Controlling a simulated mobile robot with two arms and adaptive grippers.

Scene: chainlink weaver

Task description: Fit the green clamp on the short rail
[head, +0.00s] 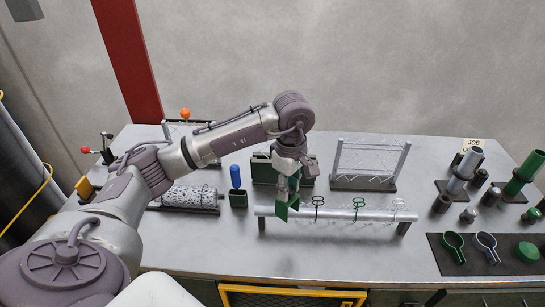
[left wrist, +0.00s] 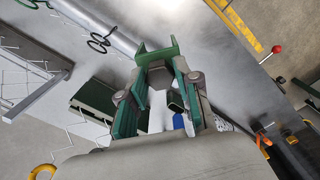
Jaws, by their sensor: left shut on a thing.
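My left gripper (head: 289,184) points down over the left part of the short rail. It is shut on the green clamp (head: 282,211), an angular green piece that also shows between the fingertips in the left wrist view (left wrist: 158,53). The short rail (head: 350,215) is a pale grey bar on two dark legs near the bench's front. The clamp overlaps the rail in the head view, left of several hanging ring clips; I cannot tell whether they touch. In the left wrist view the rail (left wrist: 118,38) runs beside the clamp. My right gripper is not in view.
A wire rack (head: 370,165) stands behind the rail. A blue-handled tool (head: 235,176) stands in a green holder to its left. A dark mat (head: 480,265) with ring tools and a green disc lies at right. Grey and green cylinders stand at the far right.

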